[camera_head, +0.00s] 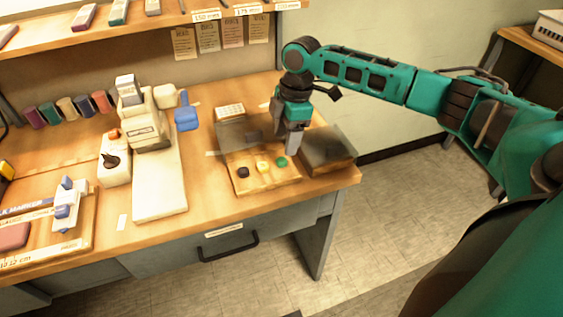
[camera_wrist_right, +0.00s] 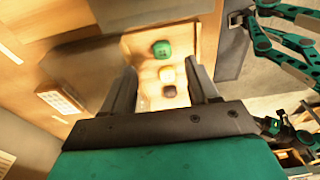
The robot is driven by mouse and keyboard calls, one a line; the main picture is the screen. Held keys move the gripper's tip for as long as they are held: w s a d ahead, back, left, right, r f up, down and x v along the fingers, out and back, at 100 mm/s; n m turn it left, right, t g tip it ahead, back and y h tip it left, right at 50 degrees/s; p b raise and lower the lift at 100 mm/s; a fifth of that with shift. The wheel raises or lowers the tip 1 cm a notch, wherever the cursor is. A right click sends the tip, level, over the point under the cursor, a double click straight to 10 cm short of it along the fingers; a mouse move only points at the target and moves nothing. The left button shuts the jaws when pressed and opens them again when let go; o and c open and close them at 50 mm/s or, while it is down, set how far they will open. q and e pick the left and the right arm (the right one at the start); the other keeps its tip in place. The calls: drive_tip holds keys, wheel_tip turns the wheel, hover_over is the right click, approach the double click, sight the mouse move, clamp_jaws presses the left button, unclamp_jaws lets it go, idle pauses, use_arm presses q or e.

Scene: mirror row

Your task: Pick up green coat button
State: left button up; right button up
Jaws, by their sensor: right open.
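The green coat button (camera_head: 281,162) lies at the right end of a short row on a wooden tray (camera_head: 262,183). A yellow button (camera_head: 263,167) and a dark button (camera_head: 243,172) lie to its left. My right gripper (camera_head: 292,148) is above the tray, close to the green button in the head view. In the right wrist view the green button (camera_wrist_right: 161,48) shows beyond the fingertips, the yellow one (camera_wrist_right: 166,74) and dark one (camera_wrist_right: 169,91) between the open fingers (camera_wrist_right: 166,78). The jaws hold nothing. My left gripper does not show.
A dark-topped box (camera_head: 327,150) stands right of the tray at the table's right end. A blue-handled cream machine (camera_head: 146,127) stands left. A shelf with small boxes (camera_head: 118,13) runs above.

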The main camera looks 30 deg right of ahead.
sight(282, 160)
drive_tip(key=f, duration=0.2)
drive_tip(key=a+f, duration=0.1)
drive_tip(key=f, duration=0.2)
drive_tip(key=shift+f, duration=0.3)
clamp_jaws()
